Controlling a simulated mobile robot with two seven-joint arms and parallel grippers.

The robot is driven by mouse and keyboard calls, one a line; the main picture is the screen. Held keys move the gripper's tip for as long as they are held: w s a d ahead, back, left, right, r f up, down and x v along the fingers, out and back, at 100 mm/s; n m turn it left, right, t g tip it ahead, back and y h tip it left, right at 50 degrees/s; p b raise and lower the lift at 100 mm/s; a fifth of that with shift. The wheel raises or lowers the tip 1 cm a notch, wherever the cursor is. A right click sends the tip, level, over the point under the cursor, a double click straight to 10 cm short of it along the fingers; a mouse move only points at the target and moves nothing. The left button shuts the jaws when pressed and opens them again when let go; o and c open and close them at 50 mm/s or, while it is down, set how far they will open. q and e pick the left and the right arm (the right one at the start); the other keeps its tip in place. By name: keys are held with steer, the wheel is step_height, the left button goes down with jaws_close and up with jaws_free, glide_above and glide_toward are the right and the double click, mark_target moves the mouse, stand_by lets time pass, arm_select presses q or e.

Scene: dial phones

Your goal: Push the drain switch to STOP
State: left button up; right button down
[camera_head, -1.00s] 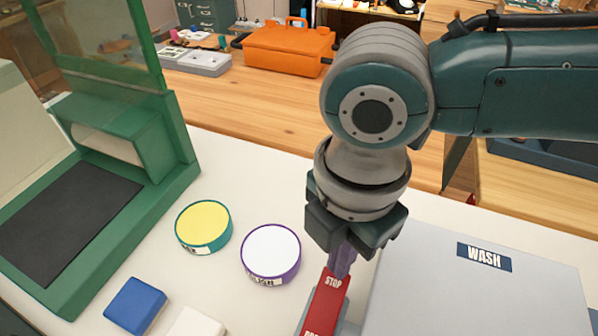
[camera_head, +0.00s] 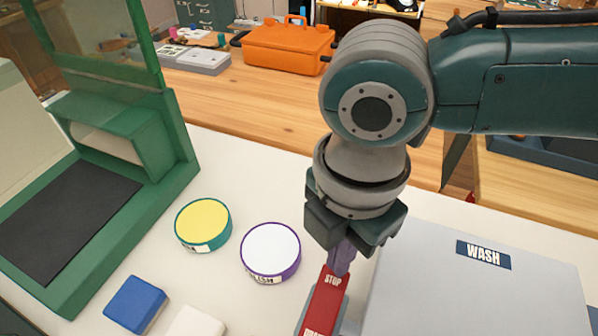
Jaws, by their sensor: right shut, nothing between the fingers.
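The drain switch is a red rocker (camera_head: 324,303) at the bottom centre, beside the grey WASH box (camera_head: 470,290). Its far end reads STOP, and lettering at its near end is cut off by the picture's edge. My right gripper (camera_head: 340,262) points down, shut and empty, with its purple-grey fingertips at the STOP end of the switch. The fingers seem to touch that end, but I cannot be sure of the contact. My left gripper does not show.
A yellow-topped round tin (camera_head: 203,222) and a white-topped round tin (camera_head: 270,250) stand left of the switch. A blue block (camera_head: 135,304) and a white block (camera_head: 195,323) lie at the front. A green-framed booth (camera_head: 170,180) fills the left. An orange case (camera_head: 288,47) stands behind.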

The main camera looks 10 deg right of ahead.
steer(key=shift+f+b, duration=1)
steer(key=shift+f, duration=0.4)
steer(key=shift+r, duration=0.2)
steer(key=shift+r+p, duration=0.25)
steer(key=shift+p, duration=0.2)
step_height(320, 180, up, 3)
steer(key=p, duration=0.3)
